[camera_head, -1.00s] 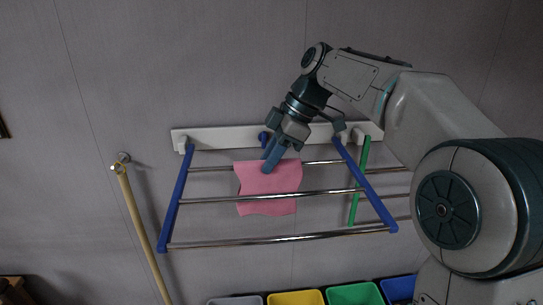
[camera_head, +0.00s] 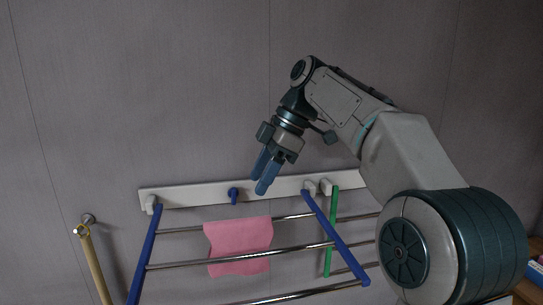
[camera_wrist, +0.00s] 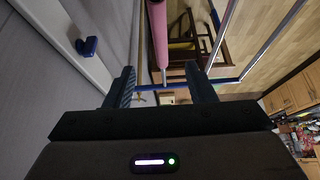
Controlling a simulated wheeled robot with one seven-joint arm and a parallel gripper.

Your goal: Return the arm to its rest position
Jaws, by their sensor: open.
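My gripper (camera_head: 264,174) is in the upper middle of the head view, fingers pointing down, above the wall rack. It is open and holds nothing. A pink cloth (camera_head: 238,246) hangs over a metal bar of the rack, below the fingers and apart from them in the head view. In the wrist view (camera_wrist: 163,88) the open fingers show at the bottom middle. The cloth (camera_wrist: 158,35) shows edge-on beyond them, in line with the gap between them.
The rack has a white wall board (camera_head: 180,194), blue side arms (camera_head: 146,252) and metal bars. A blue hook (camera_head: 233,196) sits on the board. A green bar (camera_head: 331,232) hangs at right, a wooden pole (camera_head: 94,266) at left. The wall above is clear.

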